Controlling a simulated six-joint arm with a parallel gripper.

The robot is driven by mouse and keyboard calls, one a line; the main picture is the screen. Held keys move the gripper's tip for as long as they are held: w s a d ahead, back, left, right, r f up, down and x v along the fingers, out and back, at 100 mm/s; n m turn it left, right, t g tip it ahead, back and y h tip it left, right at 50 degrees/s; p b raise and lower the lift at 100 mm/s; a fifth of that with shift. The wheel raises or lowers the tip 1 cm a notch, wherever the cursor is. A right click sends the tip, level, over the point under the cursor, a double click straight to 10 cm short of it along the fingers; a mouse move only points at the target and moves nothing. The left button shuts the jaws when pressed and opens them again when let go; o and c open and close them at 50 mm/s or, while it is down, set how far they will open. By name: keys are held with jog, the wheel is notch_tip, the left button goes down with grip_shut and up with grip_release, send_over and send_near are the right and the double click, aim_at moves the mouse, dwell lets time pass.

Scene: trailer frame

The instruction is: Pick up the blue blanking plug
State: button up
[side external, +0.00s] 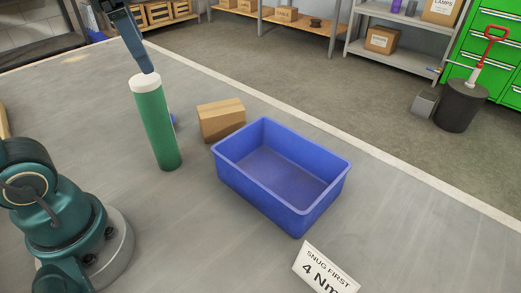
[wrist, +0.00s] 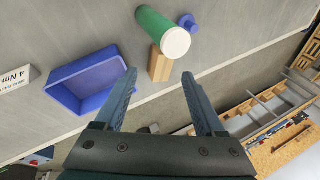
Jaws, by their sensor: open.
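The blue blanking plug (wrist: 189,23) lies on the grey work surface in the wrist view, close to the green cylinder with a white top (wrist: 158,30).
A cardboard box (side external: 221,120) stands right of the cylinder, beside an empty blue bin (side external: 283,212). A sign reading "SNUG FIRST 4 Nm" (side external: 325,270) is at the front. Shelves (side external: 395,50) stand beyond the surface's edge. The surface left of the cylinder is largely clear.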

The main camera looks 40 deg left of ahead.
jog(key=w+a+m+g+y, duration=0.8)
jog(key=w+a+m+y, duration=0.15)
jog(key=a, duration=0.45)
notch_tip(320, 180, down, 20)
jog(key=shift+f, duration=0.15)
jog(key=shift+a+f, duration=0.2)
jog(key=shift+x, duration=2.35)
jog(key=shift+d, duration=0.1)
grip_shut()
